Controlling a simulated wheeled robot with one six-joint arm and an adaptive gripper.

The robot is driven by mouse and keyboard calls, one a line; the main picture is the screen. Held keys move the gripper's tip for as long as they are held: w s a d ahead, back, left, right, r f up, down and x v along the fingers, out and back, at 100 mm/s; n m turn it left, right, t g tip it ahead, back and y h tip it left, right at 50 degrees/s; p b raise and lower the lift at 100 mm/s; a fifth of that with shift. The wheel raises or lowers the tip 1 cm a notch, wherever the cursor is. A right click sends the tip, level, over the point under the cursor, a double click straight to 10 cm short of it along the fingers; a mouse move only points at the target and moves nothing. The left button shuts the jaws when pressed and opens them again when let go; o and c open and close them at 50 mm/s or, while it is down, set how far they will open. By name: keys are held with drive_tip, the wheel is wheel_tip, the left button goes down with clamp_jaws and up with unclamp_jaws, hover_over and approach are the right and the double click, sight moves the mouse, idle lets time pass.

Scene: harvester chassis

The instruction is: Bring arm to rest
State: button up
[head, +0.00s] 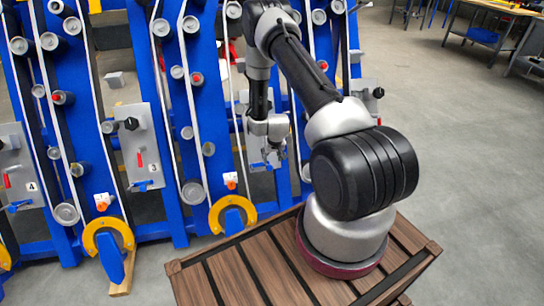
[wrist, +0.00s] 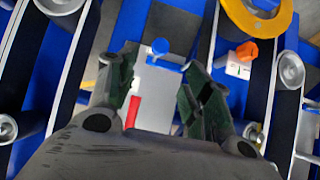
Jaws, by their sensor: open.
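My arm rises from its base, bends over and hangs down in front of the blue harvester chassis (head: 175,95). My gripper (head: 266,163) is at the end of the arm, close to the chassis. In the wrist view my gripper (wrist: 160,72) has its two dark green fingers spread apart. No object is held between them. Beyond the fingers lies a grey plate (wrist: 155,88) with a red handle (wrist: 133,110) and a blue handle (wrist: 160,48). Whether the fingers touch the plate cannot be told.
Belts and several pulleys (head: 192,193) line the chassis. A grey plate (head: 140,145) with a red handle and a black knob is left of my gripper. Yellow curved guards (head: 232,208) sit low. Workbenches (head: 490,28) stand at the back right. The floor (head: 470,150) at right is clear.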

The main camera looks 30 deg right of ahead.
drive_tip(key=shift+r, duration=0.1)
idle(0.4)
drive_tip(key=s+a+g+y, duration=0.1)
drive_tip(key=s+a+g, duration=0.25)
drive_tip(key=s, duration=0.75)
drive_tip(key=s+a+r+n+t, duration=0.1)
drive_tip(key=s+r, duration=0.7)
drive_tip(key=r, duration=0.9)
drive_tip(key=s+a+r+n+t, duration=0.1)
drive_tip(key=s+r, duration=0.7)
drive_tip(key=r, duration=1)
drive_tip(key=s+a+r+n+t, duration=0.1)
drive_tip(key=s+a+r, duration=0.2)
drive_tip(key=s+r, duration=0.5)
wheel_tip(320, 180, up, 10)
drive_tip(key=shift+s+a+f+t, duration=0.1)
drive_tip(key=shift+s+a+t, duration=0.2)
drive_tip(key=shift+s+t, duration=0.1)
